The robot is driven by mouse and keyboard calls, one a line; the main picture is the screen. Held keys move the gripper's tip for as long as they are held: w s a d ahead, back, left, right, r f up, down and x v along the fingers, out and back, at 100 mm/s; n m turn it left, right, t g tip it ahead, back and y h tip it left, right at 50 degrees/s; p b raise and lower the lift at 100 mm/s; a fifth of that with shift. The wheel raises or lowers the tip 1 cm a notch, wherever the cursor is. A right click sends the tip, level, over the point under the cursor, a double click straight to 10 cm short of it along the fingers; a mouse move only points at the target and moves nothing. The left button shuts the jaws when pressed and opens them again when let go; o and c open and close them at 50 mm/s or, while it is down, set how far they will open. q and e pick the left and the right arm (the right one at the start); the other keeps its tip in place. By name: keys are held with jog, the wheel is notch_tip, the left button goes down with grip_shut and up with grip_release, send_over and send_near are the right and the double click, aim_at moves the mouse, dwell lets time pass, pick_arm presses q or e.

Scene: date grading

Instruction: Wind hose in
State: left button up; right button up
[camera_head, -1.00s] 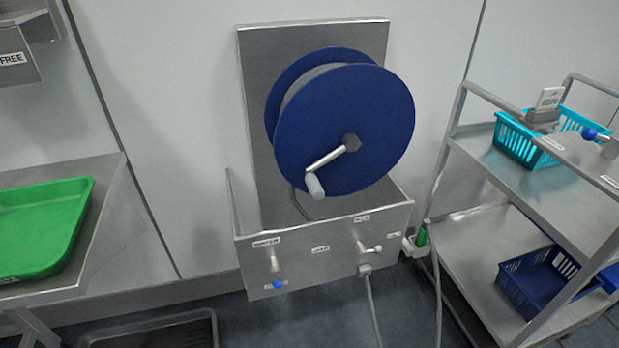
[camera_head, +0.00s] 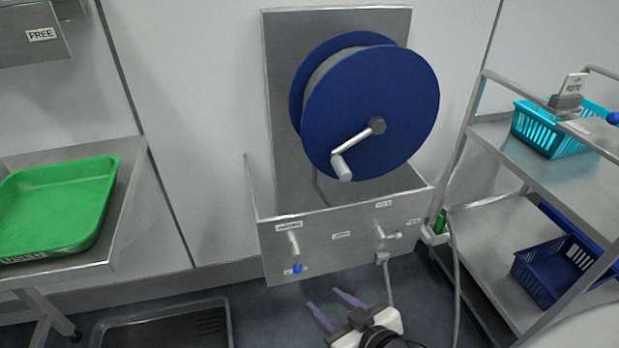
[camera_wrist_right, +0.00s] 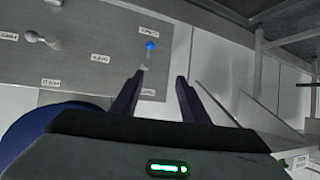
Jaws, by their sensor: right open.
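The blue hose reel (camera_head: 385,85) is on a steel back plate, with grey windings (camera_head: 322,72) between its flanges. Its crank has a light grey handle (camera_head: 342,168) pointing down-left from the hub. A grey hose (camera_head: 388,285) hangs below the steel box under the reel; its lower end is hidden. My right gripper (camera_head: 325,299) is open and empty, low in front of the box and well below the crank. In the right wrist view, its open jaws (camera_wrist_right: 160,78) show before the labelled panel (camera_wrist_right: 85,50), with the reel (camera_wrist_right: 35,130) at lower left. My left gripper is not visible.
The steel box (camera_head: 345,215) has a blue-tipped valve (camera_head: 297,268) and a grey lever (camera_head: 391,236). A trolley (camera_head: 490,150) with baskets stands right; another grey line (camera_head: 456,275) hangs beside it. A green tray (camera_head: 60,195) sits left on a steel table.

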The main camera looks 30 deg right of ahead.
jog(key=w+d+r+m+t+h+b, duration=0.1)
jog(key=w+d+r+t, duration=0.1)
jog(key=w+d+r, duration=0.3)
jog(key=m+t+h+b, duration=0.2)
jog(key=m+t+h, duration=0.1)
jog(key=h, duration=0.1)
send_near(342, 171)
jog(key=w+d+f, duration=0.2)
jog(key=x, duration=0.8)
jog(key=shift+w+a+r, duration=0.25)
jog(key=shift+w+r, duration=0.05)
jog(key=shift+w, duration=0.15)
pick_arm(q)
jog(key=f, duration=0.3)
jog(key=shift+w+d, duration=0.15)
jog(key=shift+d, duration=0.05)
pick_arm(e)
jog(key=shift+w, duration=0.3)
grip_shut()
